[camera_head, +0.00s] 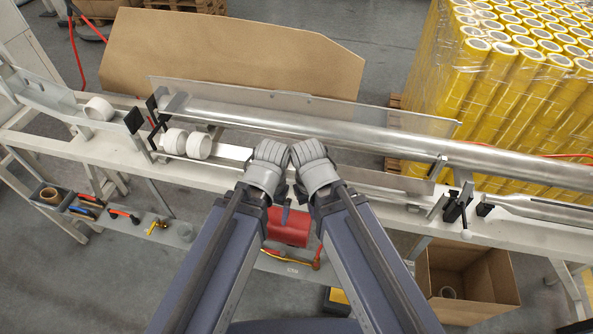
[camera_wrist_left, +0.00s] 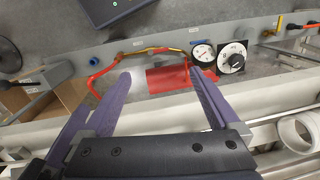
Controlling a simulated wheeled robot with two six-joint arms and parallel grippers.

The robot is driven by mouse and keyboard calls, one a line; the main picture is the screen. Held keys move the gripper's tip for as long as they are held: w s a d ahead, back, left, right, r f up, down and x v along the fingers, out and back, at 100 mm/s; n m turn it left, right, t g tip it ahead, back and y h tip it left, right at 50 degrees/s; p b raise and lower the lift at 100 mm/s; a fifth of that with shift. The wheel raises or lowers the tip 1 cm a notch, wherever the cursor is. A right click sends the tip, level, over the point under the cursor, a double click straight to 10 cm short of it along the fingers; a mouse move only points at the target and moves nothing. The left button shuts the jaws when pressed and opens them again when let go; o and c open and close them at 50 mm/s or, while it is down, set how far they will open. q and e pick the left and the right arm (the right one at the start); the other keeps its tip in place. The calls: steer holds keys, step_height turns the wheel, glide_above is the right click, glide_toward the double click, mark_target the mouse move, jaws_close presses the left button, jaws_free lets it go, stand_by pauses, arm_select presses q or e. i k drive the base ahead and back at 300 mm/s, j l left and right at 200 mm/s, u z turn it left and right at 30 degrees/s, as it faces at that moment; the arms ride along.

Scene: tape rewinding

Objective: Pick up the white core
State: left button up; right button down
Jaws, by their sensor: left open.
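White cores, short thick rings, lie on the left of the bench in the head view. One core (camera_head: 98,108) rests in the angled chute, and two more, a left core (camera_head: 174,140) and a right core (camera_head: 199,145), lie side by side in the trough near its black end plate. My left gripper (camera_wrist_left: 158,72) is open and empty, with two purple fingers apart. A white core (camera_wrist_left: 298,132) shows at the right edge of the left wrist view, outside the fingers. In the head view both my wrists are close together right of the cores, and the right gripper's jaws are hidden.
A long metal tube (camera_head: 330,128) runs along the bench behind my wrists. A red block (camera_head: 288,226) is below them. A cardboard sheet (camera_head: 230,50) stands behind, yellow rolls (camera_head: 505,75) at the right, an open carton (camera_head: 470,285) at front right. Hand tools lie on the lower shelf.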

mark_target(98, 109)
steer(key=j+z, duration=0.1)
steer(key=j, duration=0.7)
steer(key=i+j, duration=0.1)
steer(key=j, duration=0.75)
steer(key=z, duration=0.05)
